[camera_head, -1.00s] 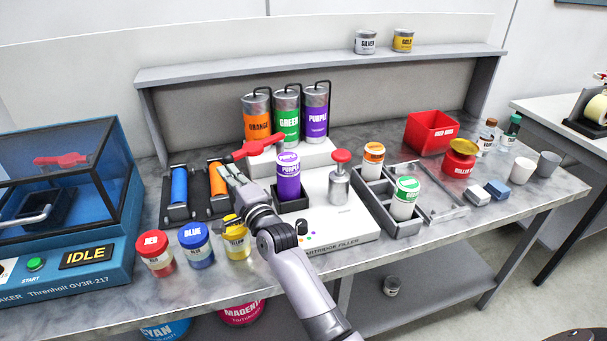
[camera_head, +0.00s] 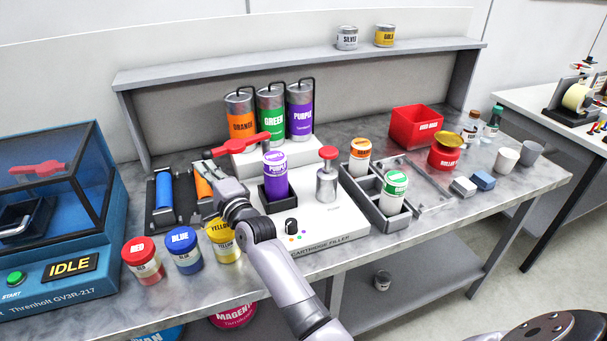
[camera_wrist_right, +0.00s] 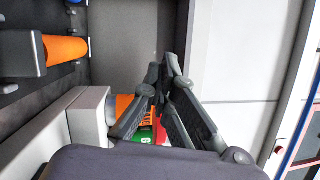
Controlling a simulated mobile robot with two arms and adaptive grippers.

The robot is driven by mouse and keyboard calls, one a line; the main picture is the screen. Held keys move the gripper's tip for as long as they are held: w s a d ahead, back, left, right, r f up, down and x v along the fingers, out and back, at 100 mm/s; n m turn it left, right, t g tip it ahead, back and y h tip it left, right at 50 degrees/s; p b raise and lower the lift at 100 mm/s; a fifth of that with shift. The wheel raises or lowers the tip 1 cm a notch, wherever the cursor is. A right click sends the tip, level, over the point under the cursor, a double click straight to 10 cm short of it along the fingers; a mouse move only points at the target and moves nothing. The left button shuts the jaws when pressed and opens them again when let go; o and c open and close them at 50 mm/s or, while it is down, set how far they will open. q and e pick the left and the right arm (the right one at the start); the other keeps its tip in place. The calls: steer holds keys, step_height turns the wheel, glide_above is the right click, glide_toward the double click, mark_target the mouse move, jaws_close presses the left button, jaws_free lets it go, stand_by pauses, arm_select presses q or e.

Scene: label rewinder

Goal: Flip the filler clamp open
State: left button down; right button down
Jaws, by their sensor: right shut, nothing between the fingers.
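The red filler clamp (camera_head: 243,146) is a lever lying across the front of the white block at the back of the cartridge filler (camera_head: 318,225). It lies above and behind a purple cartridge (camera_head: 276,177) in a dark square holder. My right gripper (camera_head: 209,160) is at the clamp's left end, fingers pointing up and away. In the right wrist view its fingers (camera_wrist_right: 167,62) meet at the tips and hold nothing. A small red patch shows behind them. I cannot tell whether the fingers touch the clamp. My left gripper is not in view.
Orange, green and purple canisters (camera_head: 271,115) stand behind the clamp. Blue and orange rollers (camera_head: 164,190) are left of my gripper. Red, blue and yellow jars (camera_head: 183,250) stand at the front edge. A silver plunger (camera_head: 327,178) and a grey tray (camera_head: 379,205) are to the right.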

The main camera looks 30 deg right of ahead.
steer(key=v, duration=1.2)
steer(key=shift+d, duration=0.1)
